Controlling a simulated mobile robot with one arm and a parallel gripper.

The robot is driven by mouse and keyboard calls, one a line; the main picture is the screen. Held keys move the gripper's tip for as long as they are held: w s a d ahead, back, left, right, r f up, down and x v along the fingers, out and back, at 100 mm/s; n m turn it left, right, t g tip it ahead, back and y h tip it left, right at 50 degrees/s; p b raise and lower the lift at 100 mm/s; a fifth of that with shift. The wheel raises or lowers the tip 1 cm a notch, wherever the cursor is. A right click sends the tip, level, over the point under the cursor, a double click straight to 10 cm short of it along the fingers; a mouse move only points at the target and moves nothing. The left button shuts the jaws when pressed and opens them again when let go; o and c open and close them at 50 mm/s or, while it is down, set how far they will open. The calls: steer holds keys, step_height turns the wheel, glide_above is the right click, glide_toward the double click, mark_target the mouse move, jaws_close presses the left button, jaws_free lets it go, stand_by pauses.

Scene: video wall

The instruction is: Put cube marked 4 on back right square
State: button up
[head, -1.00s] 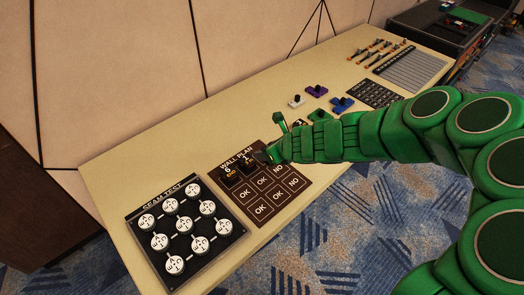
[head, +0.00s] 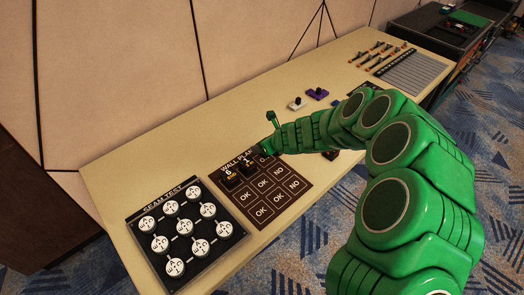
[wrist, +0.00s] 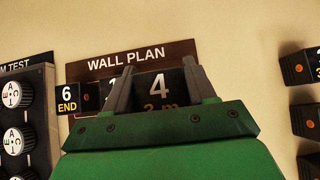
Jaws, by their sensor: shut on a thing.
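The cube marked 4 (wrist: 158,84) is dark with a white number and yellow lettering. It sits between the two fingers of my gripper (wrist: 155,92) in the wrist view. My gripper (head: 263,149) is by the back right square of the brown WALL PLAN board (head: 292,197) in the head view. The cube is hard to make out there, and I cannot tell if it touches the board. The cube marked 6 (wrist: 67,98) is on the back left square. The cube marked 1 (head: 246,164) is on the back middle square, partly behind a finger in the wrist view.
The SEAM TEST panel (head: 190,262) with white round dials lies left of the board. White (head: 297,104) and purple (head: 317,94) pieces lie to the right at the back. Dark cubes (wrist: 299,69) stand at the right edge of the wrist view.

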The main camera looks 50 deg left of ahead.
steer(key=shift+w+a+f, duration=0.25)
steer(key=shift+a+f, duration=0.15)
steer(key=shift+f, duration=0.15)
steer(key=shift+w+a+f, duration=0.25)
steer(key=shift+a+f, duration=0.1)
steer(key=shift+f, duration=1.8)
steer(key=shift+f, duration=0.1)
steer(key=o, duration=1.1)
steer(key=shift+c, duration=0.2)
steer(key=v, duration=1.2)
